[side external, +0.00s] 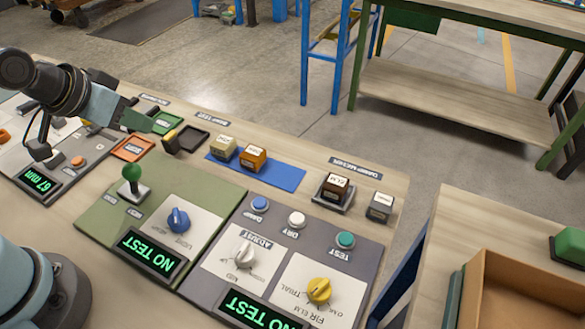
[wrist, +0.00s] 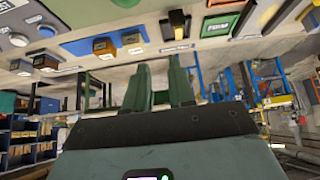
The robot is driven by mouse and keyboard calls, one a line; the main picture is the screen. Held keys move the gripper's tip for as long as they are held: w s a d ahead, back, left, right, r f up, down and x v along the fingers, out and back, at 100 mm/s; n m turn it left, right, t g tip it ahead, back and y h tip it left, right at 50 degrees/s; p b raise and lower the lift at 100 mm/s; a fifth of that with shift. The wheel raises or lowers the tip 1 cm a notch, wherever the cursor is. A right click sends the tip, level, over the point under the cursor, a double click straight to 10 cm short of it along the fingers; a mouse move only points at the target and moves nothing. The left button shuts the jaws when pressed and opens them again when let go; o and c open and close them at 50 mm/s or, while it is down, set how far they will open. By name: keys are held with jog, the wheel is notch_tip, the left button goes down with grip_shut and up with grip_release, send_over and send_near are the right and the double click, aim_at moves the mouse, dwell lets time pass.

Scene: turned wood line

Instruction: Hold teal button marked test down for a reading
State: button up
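The teal button (side external: 345,239) marked TEST sits at the right end of a row on the grey panel (side external: 370,255), beside a white button (side external: 297,219) and a blue button (side external: 260,203). Below it, the panel's display (side external: 258,310) reads NO TEST. My gripper (side external: 143,118) is at the far left, above the bench near the green and orange trays, well apart from the teal button. In the wrist view its two green fingers (wrist: 161,86) stand apart with nothing between them. I cannot make out the teal button in the wrist view.
A dark wood block (side external: 336,186) marked ELM sits in a holder behind the buttons, with a grey block (side external: 380,206) beside it. Two blocks stand on a blue mat (side external: 285,176). A yellow knob (side external: 319,290), a white knob (side external: 244,255) and a green-topped lever (side external: 131,174) stick up.

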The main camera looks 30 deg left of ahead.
grip_shut()
dwell(1.3)
